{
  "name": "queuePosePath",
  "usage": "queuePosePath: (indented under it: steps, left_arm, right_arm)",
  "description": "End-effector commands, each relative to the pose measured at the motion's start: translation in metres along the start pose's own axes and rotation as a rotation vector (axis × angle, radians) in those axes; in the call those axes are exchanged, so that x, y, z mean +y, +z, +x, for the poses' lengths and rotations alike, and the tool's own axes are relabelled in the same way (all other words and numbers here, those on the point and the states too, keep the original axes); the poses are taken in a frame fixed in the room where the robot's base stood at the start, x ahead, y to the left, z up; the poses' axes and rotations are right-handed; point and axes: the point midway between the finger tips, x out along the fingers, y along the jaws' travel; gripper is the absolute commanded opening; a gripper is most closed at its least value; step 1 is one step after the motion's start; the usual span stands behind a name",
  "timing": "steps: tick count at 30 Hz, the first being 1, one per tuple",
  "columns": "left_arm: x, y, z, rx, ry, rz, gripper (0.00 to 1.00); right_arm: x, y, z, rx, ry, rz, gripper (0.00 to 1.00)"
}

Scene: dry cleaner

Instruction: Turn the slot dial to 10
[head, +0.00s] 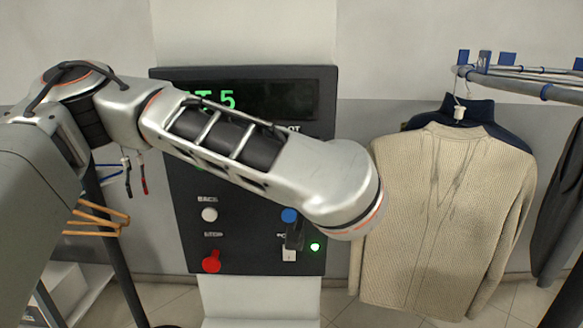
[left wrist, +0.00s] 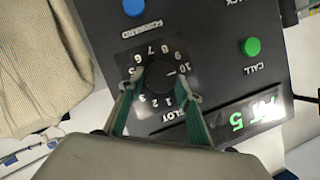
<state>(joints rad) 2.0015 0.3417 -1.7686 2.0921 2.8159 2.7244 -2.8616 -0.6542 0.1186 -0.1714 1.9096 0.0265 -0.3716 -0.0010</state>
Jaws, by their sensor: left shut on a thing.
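The slot dial (left wrist: 157,82) is a round black knob on the dark control panel, ringed by white numbers, in the left wrist view. Its white pointer line is at or very near the 10. My left gripper (left wrist: 162,88) is shut on the dial, with a green-padded finger on each side. In the head view my left arm crosses the panel (head: 255,205) and hides the dial and the gripper. The display (head: 265,98) shows a green 5, partly covered by my arm; in the left wrist view it reads "AT 5". My right gripper is out of view.
The panel also has a green call button (left wrist: 251,47), a blue forward button (head: 289,215), a white back button (head: 209,215), a red stop control (head: 211,261) and a green light (head: 315,247). A beige sweater (head: 445,215) hangs from a rail (head: 520,82) close to the right.

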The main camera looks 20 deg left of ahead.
Motion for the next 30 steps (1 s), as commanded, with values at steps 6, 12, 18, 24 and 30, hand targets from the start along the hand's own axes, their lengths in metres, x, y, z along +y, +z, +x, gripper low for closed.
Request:
queuePosePath:
  steps: [6,12,18,24,30]
  left_arm:
    - [0.0,0.0004,0.0003,-0.001,0.0,0.0,0.13]
    - [0.0,0.0004,0.0002,-0.001,0.0,0.0,0.51]
    - [0.0,0.0003,0.0001,0.0,0.0,-0.001,0.51]
    - [0.0001,0.0002,0.0,0.0,0.0,-0.001,0.51]
    - [-0.0008,0.0007,0.0005,-0.001,0.02,-0.048,0.51]
  right_arm:
    - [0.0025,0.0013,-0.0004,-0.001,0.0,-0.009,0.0]
    - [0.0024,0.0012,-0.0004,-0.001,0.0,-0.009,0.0]
    - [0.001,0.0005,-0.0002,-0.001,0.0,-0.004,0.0]
    - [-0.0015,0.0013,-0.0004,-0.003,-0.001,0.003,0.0]
    - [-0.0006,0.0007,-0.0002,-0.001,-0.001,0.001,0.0]
